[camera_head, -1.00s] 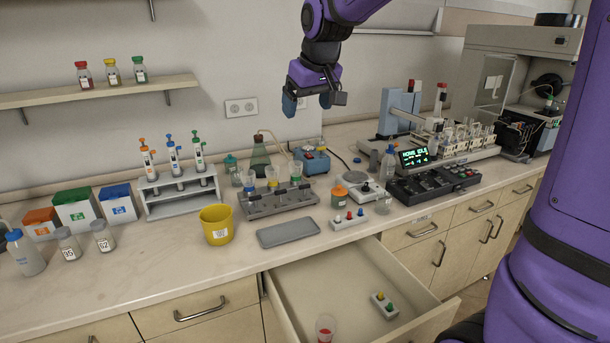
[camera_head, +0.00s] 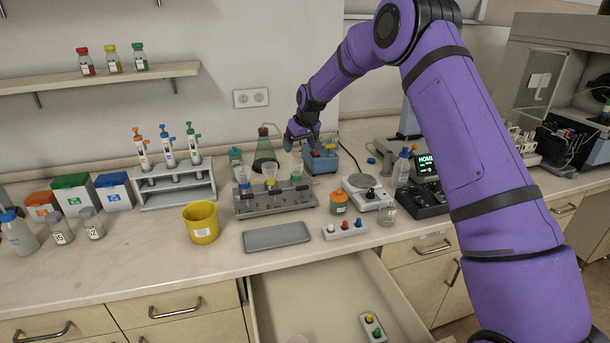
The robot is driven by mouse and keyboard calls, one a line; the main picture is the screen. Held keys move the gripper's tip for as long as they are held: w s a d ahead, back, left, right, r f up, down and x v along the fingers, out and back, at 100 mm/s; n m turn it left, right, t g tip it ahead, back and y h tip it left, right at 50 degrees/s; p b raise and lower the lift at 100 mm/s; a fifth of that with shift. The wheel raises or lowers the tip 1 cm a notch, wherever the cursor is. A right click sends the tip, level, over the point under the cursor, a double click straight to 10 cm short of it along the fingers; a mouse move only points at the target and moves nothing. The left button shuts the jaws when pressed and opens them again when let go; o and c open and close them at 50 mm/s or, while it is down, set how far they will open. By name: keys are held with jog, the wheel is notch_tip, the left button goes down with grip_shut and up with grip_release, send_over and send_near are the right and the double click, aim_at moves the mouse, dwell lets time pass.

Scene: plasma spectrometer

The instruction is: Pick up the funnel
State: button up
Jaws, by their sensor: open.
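Several small clear funnel-like cups stand in a row in the grey rack (camera_head: 275,205) in the middle of the counter. They hold or show blue (camera_head: 243,180), yellow (camera_head: 270,174) and green (camera_head: 296,170) tints. I cannot tell for sure which one is the funnel. My gripper (camera_head: 303,146) is open and points down, low over the back of the counter. In the picture it is just above and behind the green-tinted cup and overlaps the blue device. I see no contact with a cup. The fingers are small and partly unclear.
A green flask (camera_head: 265,152) stands left of my gripper, and a blue device (camera_head: 321,160) is right beside it. A yellow beaker (camera_head: 201,222), a grey tray (camera_head: 277,236) and a white balance (camera_head: 366,190) are nearby. An open drawer (camera_head: 330,295) juts out in front.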

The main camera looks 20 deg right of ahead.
aim_at(296, 172)
jog(key=x, duration=1.2)
jog(key=shift+w+d+f, duration=0.2)
jog(key=shift+w+d, duration=0.1)
jog(key=shift+w, duration=0.15)
jog(key=c, duration=1)
